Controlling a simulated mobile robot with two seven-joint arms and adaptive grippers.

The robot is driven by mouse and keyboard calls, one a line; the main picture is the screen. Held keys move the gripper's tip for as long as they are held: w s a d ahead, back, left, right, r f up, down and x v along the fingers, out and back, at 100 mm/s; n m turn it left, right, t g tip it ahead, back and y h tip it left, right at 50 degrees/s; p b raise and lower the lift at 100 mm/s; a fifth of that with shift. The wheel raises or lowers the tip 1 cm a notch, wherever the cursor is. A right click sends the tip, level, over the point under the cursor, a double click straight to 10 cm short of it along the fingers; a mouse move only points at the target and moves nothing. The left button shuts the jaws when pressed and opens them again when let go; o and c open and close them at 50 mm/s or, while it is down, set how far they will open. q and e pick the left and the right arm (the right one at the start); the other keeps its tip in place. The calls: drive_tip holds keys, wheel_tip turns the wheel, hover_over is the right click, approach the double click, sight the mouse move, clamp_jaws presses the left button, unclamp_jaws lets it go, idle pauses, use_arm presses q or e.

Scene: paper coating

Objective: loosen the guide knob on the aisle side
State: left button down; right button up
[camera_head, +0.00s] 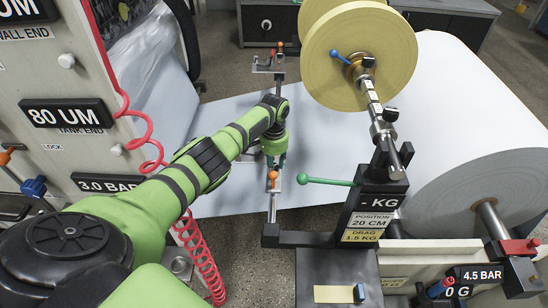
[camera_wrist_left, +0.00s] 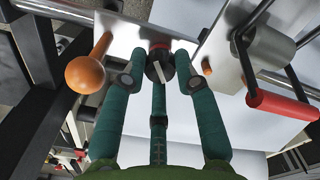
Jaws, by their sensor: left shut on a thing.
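The aisle-side guide knob (camera_wrist_left: 158,66) is a small dark knob with a white pointer mark and a red collar, on a bright metal plate (camera_wrist_left: 125,35) in the left wrist view. My left gripper (camera_head: 276,160) has teal fingers and points down at the near guide in the head view. In the left wrist view the gripper (camera_wrist_left: 160,75) is closed around the knob, fingers on both sides and one below. In the head view the fingers and arm hide the knob. An orange ball-ended lever (camera_wrist_left: 85,74) stands beside the fingers; it also shows in the head view (camera_head: 272,176). My right gripper is out of view.
A green-tipped lever (camera_head: 325,182) juts out close to the right of the gripper. A black post with labels (camera_head: 370,205) stands near it. The far guide (camera_head: 268,65) sits beyond my arm. A red handle (camera_wrist_left: 285,106) is at the right in the wrist view.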

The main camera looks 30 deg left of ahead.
use_arm(q)
drive_tip(key=n+p, duration=0.1)
drive_tip(key=n, duration=0.3)
drive_tip(key=shift+s+n+p, duration=0.1)
drive_tip(key=shift+n+p, duration=0.2)
drive_tip(key=shift+p, duration=0.05)
drive_tip(key=shift+n+p, duration=0.45)
drive_tip(key=shift+n, duration=1.55)
drive_tip(key=c, duration=0.9)
unclamp_jaws()
drive_tip(key=shift+c, duration=0.2)
